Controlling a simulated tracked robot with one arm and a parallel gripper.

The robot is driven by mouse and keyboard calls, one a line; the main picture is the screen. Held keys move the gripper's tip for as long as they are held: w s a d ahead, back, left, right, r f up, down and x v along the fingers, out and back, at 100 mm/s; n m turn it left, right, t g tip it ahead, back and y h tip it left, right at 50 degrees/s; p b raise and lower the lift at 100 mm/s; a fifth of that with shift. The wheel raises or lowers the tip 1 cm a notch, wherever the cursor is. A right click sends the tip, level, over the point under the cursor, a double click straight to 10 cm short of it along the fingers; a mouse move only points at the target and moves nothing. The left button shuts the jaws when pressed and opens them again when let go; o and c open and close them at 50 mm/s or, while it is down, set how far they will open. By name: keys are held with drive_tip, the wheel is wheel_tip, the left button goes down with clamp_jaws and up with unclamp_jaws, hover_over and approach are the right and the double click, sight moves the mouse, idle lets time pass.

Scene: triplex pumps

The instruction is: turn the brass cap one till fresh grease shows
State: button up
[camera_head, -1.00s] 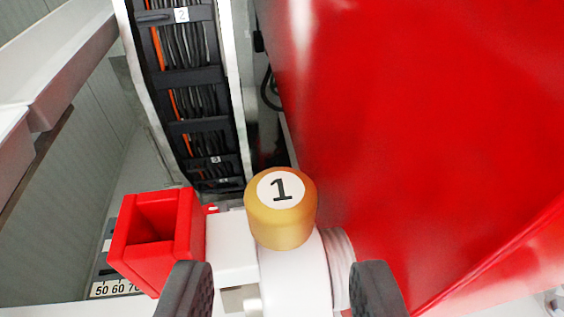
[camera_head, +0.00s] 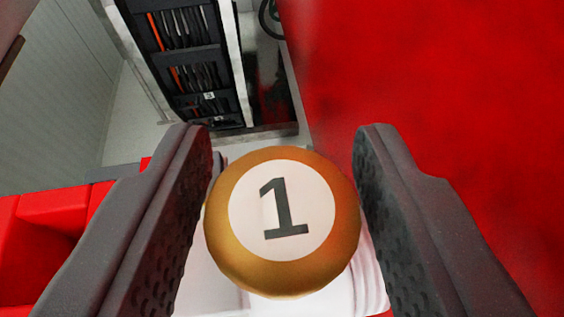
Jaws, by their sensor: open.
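The brass cap (camera_head: 283,268) is a round gold-coloured cap with a white disc and a black "1" on its top. It sits on a white fitting (camera_head: 325,293), mostly hidden below it. My gripper (camera_head: 283,190) is open, with one dark padded finger on each side of the cap. The left finger appears very near the cap's edge; a small gap shows at the right. I cannot tell whether either finger touches. No grease is visible.
A large red housing (camera_head: 430,75) fills the right side, close beside the right finger. A red open box (camera_head: 50,210) is at the lower left, partly behind the left finger. A black cable rack (camera_head: 185,60) stands farther back at the upper left.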

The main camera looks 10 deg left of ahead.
drive_tip(key=c, duration=0.7)
drive_tip(key=shift+f+m+h+b, duration=0.1)
drive_tip(key=shift+m+h+b, duration=0.25)
drive_tip(key=shift+b, duration=0.35)
